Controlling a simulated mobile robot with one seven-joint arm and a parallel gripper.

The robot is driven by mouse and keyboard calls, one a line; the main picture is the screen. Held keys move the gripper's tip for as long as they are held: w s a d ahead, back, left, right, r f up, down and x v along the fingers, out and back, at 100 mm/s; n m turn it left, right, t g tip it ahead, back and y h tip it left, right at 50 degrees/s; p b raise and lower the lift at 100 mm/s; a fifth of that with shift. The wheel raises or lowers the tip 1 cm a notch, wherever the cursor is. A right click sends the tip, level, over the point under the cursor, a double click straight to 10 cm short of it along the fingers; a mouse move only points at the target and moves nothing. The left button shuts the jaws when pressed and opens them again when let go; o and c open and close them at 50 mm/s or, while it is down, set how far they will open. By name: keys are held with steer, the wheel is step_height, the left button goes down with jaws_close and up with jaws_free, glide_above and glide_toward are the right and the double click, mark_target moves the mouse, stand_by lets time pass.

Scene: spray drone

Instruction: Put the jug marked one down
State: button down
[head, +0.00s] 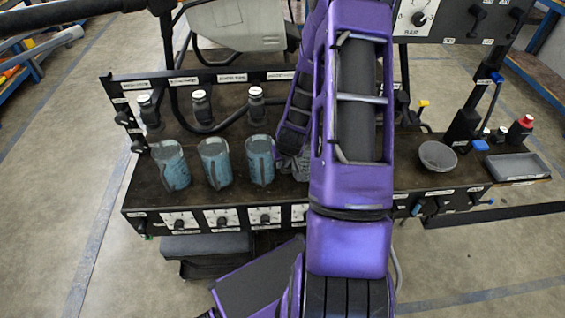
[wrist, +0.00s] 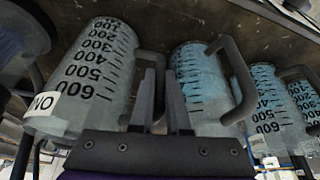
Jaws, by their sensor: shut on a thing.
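The jug marked one (wrist: 80,75) is at the left of the wrist view, clear with dark volume marks. Its white label is partly cut and shows upside-down letters. My gripper (wrist: 160,88) is shut on its dark handle. It appears empty of blue liquid. In the head view, my purple arm hides most of this jug, and my gripper (head: 295,163) is barely visible beside the arm, over the bench. Whether the jug's base touches the bench cannot be told.
Three blue-tinted jugs (head: 214,162) stand in a row left of my arm; the closest one (wrist: 200,85) is beside the held jug. Small bottles (head: 200,104) stand behind them. A grey bowl (head: 437,156) and shallow tray (head: 516,167) are at the right of the bench (head: 405,178).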

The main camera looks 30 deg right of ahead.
steer(key=shift+f, duration=0.15)
steer(key=c, duration=1.2)
jaws_free()
steer(key=shift+r, duration=0.6)
steer(key=p+v, duration=0.1)
steer(key=v, duration=1)
steer(key=shift+s+p, duration=0.2)
steer(key=shift+p, duration=0.1)
